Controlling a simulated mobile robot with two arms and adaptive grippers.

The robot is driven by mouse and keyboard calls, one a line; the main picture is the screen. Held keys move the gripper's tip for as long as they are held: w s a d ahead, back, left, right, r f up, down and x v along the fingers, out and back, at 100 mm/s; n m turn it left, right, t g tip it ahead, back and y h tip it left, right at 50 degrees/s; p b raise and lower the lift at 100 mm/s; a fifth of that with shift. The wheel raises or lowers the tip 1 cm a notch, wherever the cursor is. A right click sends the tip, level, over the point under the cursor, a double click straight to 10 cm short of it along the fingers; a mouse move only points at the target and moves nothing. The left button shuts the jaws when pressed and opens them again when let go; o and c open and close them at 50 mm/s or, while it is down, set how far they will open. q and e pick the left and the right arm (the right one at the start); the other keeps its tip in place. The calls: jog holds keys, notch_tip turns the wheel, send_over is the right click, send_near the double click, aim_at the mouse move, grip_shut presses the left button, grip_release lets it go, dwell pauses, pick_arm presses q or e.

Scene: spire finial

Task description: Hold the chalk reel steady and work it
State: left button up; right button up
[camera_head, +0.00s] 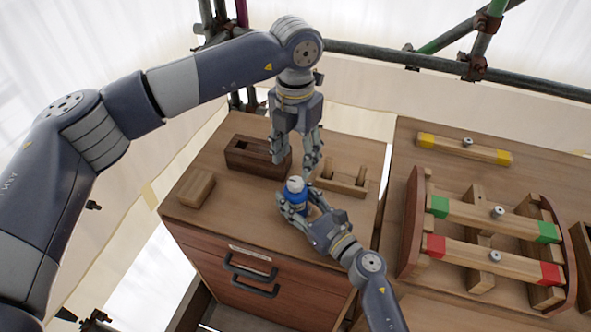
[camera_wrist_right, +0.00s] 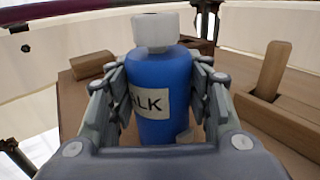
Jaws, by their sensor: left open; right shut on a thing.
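The chalk reel (camera_head: 297,196) is a blue bottle-like body with a white cap (camera_head: 295,183), upright above the wooden cabinet top. In the right wrist view the blue body (camera_wrist_right: 160,90) carries a label, partly cut off, ending in "ALK", and the whitish cap (camera_wrist_right: 154,32) is on top. My right gripper (camera_head: 293,204) is shut around the blue body, one finger on each side. My left gripper (camera_head: 292,165) is open and points down just above the cap, with its fingers apart. I cannot tell whether the reel's base touches the cabinet top.
On the cabinet top (camera_head: 235,222) are an open wooden box (camera_head: 243,160), a small wood block (camera_head: 196,189) and a slotted wooden stand (camera_head: 343,183). A table at right holds a wooden frame with color-ended bars (camera_head: 490,218). Scaffold pipes (camera_head: 400,58) run behind.

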pick_arm(q)
jog(key=shift+r, duration=2.3)
pick_arm(e)
jog(key=o, duration=1.2)
